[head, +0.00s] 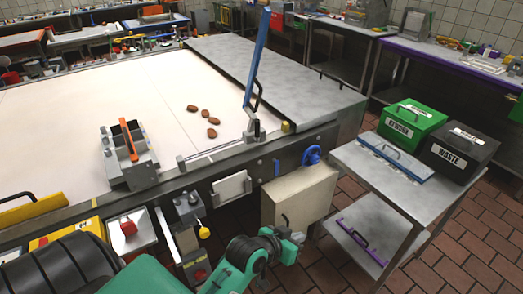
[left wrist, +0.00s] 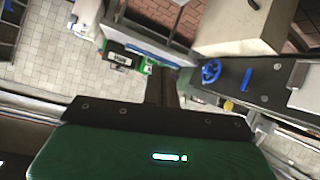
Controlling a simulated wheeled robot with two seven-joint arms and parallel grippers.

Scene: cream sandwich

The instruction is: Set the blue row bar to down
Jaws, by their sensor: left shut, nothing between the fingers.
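The blue row bar (head: 257,60) stands up steeply from a grey bracket (head: 253,133) at the near right edge of the white belt, leaning slightly right toward its top. A black handle loop sits low on its side. My left gripper (head: 286,222) is low at the bottom centre of the head view, in front of the pale box below the belt, well below and apart from the bar. In the left wrist view its dark fingers (left wrist: 163,80) are together with nothing held. My right gripper is not in view.
A blue handwheel (head: 311,155) sticks out of the machine's side; it also shows in the left wrist view (left wrist: 210,71). Several brown pieces (head: 209,119) lie on the belt (head: 70,105). At right, a grey cart (head: 395,180) carries green and black bins.

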